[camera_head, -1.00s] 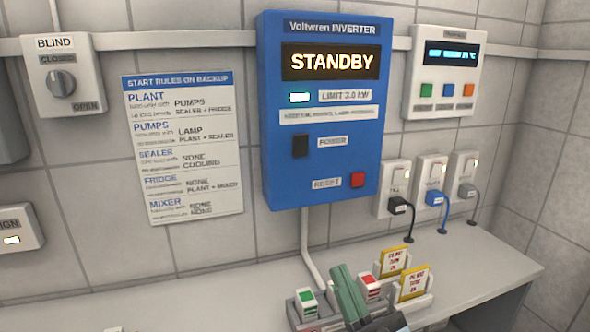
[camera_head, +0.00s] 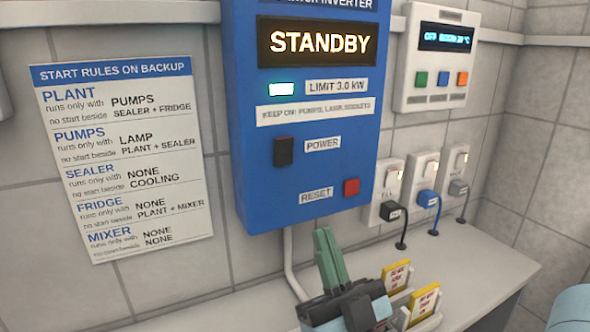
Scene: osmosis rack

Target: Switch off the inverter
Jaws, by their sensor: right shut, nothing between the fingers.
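The blue inverter (camera_head: 300,160) hangs on the tiled wall in the middle of the view. Its display (camera_head: 318,42) reads STANDBY, and a small white-green indicator (camera_head: 281,89) is lit. The black POWER rocker switch (camera_head: 284,151) is on its lower left, and the red RESET button (camera_head: 351,187) is at lower right. My right gripper (camera_head: 325,240) shows its green fingers together, pointing up, just below the inverter's bottom edge in the picture. It is shut and empty. My left gripper is not in view.
A rules sheet (camera_head: 125,160) hangs at left. A white control box (camera_head: 437,58) with coloured buttons is at right. Several plugged sockets (camera_head: 425,180) with cables are below it. Yellow tags (camera_head: 424,303) stand on the grey counter (camera_head: 470,262) beside my gripper.

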